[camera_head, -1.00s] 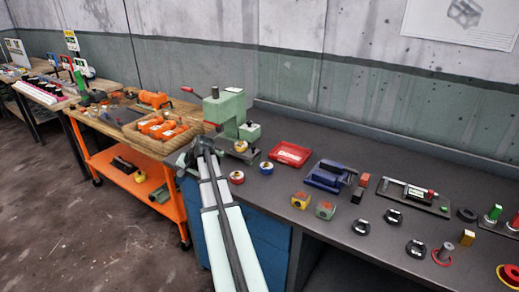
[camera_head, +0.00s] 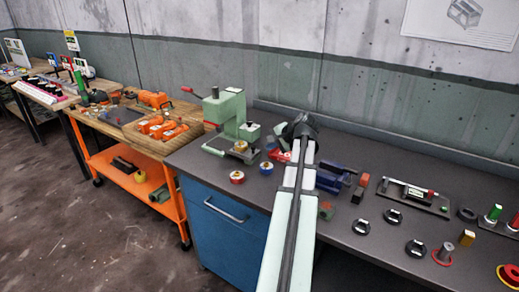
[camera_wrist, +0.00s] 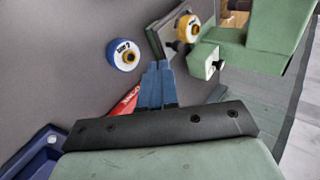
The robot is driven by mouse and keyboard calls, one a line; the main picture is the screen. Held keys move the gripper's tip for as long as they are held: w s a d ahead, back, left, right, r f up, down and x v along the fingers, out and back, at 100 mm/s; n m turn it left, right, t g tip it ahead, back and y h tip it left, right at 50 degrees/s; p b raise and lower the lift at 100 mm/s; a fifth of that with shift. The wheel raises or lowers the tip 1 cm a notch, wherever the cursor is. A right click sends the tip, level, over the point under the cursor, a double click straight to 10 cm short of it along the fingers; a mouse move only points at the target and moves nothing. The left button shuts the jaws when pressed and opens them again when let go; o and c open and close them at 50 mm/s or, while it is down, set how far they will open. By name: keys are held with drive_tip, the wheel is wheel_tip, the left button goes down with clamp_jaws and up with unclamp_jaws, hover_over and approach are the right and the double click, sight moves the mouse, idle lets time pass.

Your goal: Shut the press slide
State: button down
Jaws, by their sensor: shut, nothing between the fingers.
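The green press (camera_head: 230,112) stands at the left end of the dark bench. Its slide plate (camera_head: 250,158) sticks out at the front of the press, with a yellow ring (camera_head: 241,146) on it and a pale green handle (camera_head: 212,150) at its left. In the wrist view the slide plate (camera_wrist: 157,40) and yellow ring (camera_wrist: 193,33) are at top centre, beside the green press body (camera_wrist: 265,45). My gripper (camera_head: 300,122) is right of the press, apart from it, over the red tray. Its blue fingers (camera_wrist: 158,66) are shut and empty.
A blue ring (camera_head: 266,168) and a red ring (camera_head: 236,177) lie in front of the press. The red tray (camera_head: 280,155) is partly hidden by my arm. A blue vise-like fixture (camera_head: 330,180) stands to the right. An orange cart (camera_head: 130,178) stands left of the bench.

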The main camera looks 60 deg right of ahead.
sight(254, 149)
drive_tip(key=shift+m, duration=0.3)
drive_tip(key=w+d+f, duration=0.1)
drive_tip(key=f, duration=0.1)
drive_tip(key=w+d+f, duration=0.1)
drive_tip(key=w+f, duration=0.1)
drive_tip(key=w+d+f, duration=0.1)
drive_tip(key=f, duration=0.1)
drive_tip(key=shift+w+f, duration=0.1)
drive_tip(key=shift+w, duration=0.1)
drive_tip(key=shift+w+d, duration=0.2)
drive_tip(key=shift+w, duration=0.35)
drive_tip(key=shift+w+d, duration=0.15)
drive_tip(key=shift+w, duration=0.4)
drive_tip(key=shift+w+d, duration=0.1)
drive_tip(key=shift+w, duration=0.7)
drive_tip(key=shift+w, duration=0.45)
drive_tip(key=w, duration=1.2)
drive_tip(key=shift+d, duration=0.1)
drive_tip(key=shift+w, duration=0.25)
